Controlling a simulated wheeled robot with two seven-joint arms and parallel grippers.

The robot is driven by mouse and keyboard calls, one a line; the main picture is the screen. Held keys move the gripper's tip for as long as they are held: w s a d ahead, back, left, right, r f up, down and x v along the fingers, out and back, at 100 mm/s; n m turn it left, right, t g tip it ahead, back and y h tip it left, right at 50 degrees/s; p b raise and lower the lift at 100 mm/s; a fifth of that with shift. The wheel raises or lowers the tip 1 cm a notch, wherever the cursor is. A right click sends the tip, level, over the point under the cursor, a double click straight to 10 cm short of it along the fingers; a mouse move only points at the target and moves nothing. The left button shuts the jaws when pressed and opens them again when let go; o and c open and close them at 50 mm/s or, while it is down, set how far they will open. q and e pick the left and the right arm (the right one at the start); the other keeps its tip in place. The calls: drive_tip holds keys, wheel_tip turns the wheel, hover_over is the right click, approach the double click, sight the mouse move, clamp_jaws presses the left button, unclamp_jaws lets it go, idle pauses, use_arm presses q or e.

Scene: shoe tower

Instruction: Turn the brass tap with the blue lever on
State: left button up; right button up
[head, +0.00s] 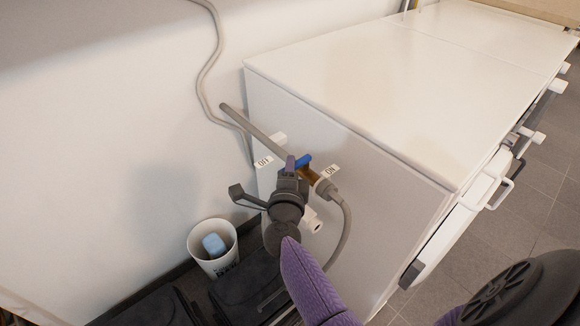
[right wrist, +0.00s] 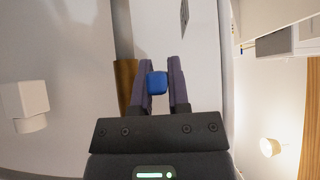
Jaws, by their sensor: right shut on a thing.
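The brass tap (head: 311,177) sits on a grey pipe beside the white cabinet's end panel. Its blue lever (head: 303,161) lies between an OFF label (head: 264,162) and an ON label (head: 331,170). My right gripper (head: 296,168) is at the tap, shut on the blue lever and partly hiding it. In the right wrist view the blue lever (right wrist: 157,83) shows between the two purple fingers (right wrist: 162,80), with the brass body (right wrist: 126,82) just left of them. The lever's exact angle is hard to tell. My left gripper is not in view.
The white cabinet (head: 390,75) fills the right side. A grey hose (head: 345,235) curves down from the tap. The wall is close on the left.

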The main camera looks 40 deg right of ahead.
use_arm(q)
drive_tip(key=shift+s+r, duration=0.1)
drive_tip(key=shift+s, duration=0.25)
use_arm(e)
clamp_jaws()
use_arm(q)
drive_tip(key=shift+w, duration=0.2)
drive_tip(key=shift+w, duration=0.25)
